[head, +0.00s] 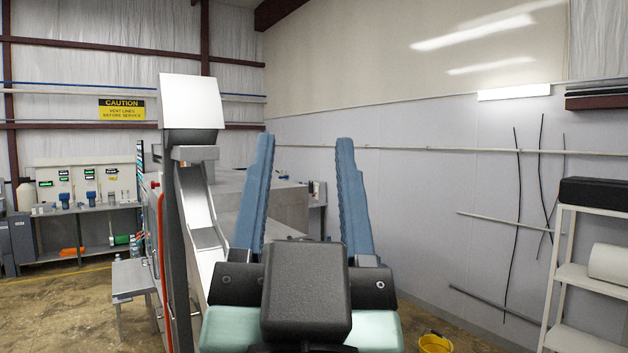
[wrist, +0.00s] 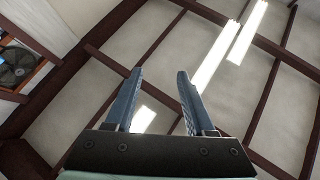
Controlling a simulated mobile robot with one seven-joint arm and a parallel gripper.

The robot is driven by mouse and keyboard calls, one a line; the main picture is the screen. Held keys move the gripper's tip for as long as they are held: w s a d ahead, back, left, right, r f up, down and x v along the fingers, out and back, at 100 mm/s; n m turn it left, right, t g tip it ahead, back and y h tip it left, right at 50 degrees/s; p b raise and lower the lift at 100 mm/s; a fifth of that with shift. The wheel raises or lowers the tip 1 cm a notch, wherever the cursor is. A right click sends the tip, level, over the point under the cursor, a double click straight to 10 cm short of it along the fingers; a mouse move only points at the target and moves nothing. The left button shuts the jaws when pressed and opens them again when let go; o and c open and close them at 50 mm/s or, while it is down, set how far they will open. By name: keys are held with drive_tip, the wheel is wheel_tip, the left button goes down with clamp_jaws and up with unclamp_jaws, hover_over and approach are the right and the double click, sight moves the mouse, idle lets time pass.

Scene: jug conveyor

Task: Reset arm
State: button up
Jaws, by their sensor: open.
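My gripper (head: 307,145) is raised in front of the head camera, with its two blue fingers pointing up and spread apart. It is open, and nothing shows between the fingers. In the wrist view my gripper (wrist: 160,75) points toward the ceiling, with empty space between its fingers. The gripper body hides part of the floor and of the grey machine behind it. No jug is clearly seen near the fingers.
A tall machine with a sloping metal chute (head: 194,205) stands just left of my gripper. A metal table (head: 132,278) is further left. A white shelf rack (head: 590,280) stands at the right. A yellow bucket (head: 435,344) sits on the floor. A bench (head: 85,208) is far left.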

drive_tip(key=shift+n+t, duration=0.4)
drive_tip(key=shift+t, duration=0.3)
drive_tip(key=s+r, duration=0.2)
drive_tip(key=s, duration=0.1)
drive_tip(key=shift+d+r, duration=0.3)
drive_tip(key=shift+r, duration=0.05)
wheel_tip(320, 180, down, 18)
drive_tip(key=b, duration=1.7)
drive_tip(key=shift+w+b, duration=0.15)
drive_tip(key=shift+b, duration=0.25)
drive_tip(key=shift+f, duration=0.1)
